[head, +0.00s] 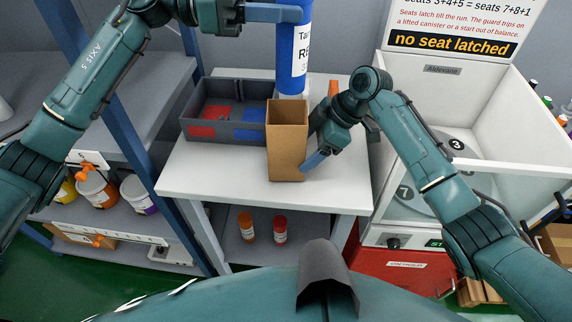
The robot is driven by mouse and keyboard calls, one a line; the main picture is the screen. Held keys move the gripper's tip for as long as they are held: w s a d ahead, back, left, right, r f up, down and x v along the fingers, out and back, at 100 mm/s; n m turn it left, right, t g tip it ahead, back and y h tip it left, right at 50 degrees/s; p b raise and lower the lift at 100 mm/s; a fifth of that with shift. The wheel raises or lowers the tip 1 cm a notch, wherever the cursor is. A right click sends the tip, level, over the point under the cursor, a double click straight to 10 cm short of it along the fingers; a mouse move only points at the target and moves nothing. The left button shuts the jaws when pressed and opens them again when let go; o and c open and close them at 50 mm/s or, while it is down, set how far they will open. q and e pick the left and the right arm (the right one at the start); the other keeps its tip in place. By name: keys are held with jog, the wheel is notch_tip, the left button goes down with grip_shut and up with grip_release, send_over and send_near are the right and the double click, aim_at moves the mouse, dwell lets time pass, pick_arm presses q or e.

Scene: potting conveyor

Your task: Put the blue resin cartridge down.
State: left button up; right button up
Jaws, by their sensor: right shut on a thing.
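The blue resin cartridge (296,45) is upright behind the cardboard box, with its top cut off by the frame edge. The box stands at the front of the white table (225,185).
A grey divided bin (225,133) with red and blue contents stands at the table's back left. Orange and red-brown bottles (280,229) stand on the shelf below. A white machine (520,125) with numbered seats is at right, and a blue post (185,150) at left. The table's left front is clear.

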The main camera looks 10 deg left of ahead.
pick_arm(q)
send_over(286, 142)
jog(key=w+a, duration=0.2)
jog(key=w, duration=0.2)
notch_tip(286, 142, down, 17)
jog(key=shift+n+t, duration=0.3)
jog(key=shift+t, duration=0.1)
jog(key=shift+f, duration=0.25)
jog(key=shift+f, duration=0.25)
jog(key=o, duration=1.2)
jog(key=shift+o, duration=0.5)
